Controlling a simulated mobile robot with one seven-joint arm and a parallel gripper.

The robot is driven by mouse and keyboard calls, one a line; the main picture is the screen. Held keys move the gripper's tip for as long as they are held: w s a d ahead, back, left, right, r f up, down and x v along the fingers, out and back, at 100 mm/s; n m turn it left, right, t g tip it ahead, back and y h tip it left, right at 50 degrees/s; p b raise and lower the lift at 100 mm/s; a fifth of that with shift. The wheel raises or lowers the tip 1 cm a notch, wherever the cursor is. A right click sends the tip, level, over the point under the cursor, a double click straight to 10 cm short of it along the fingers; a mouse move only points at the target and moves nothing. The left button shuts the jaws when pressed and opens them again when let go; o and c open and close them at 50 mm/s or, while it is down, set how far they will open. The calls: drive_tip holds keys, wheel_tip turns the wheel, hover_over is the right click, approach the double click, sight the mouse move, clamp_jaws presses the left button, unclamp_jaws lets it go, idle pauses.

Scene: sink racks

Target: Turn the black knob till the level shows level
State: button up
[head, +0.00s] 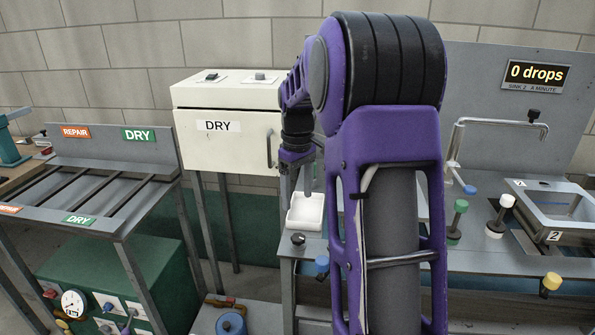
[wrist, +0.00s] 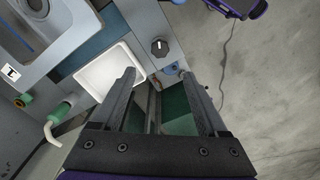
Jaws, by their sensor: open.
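The black knob (head: 298,239) is on the left front corner of the sink counter, just in front of a white tray, in the head view. In the wrist view the black knob (wrist: 160,46) has a white pointer mark and lies just beyond the fingertips. My gripper (wrist: 157,76) is open and empty, pointed toward the counter corner, apart from the knob. In the head view my gripper (head: 305,175) hangs above the tray, partly hidden by my arm. I cannot pick out a level indicator or its reading in either view.
The white tray (wrist: 108,72) lies left of the knob in the wrist view. A blue knob (head: 322,264) sits on the counter front. A cream DRY cabinet (head: 225,130) stands behind left. Several valves and a sink (head: 560,200) are at right.

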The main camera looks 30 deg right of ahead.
wheel_tip(320, 180, up, 5)
drive_tip(key=shift+r, duration=0.2)
idle(0.5)
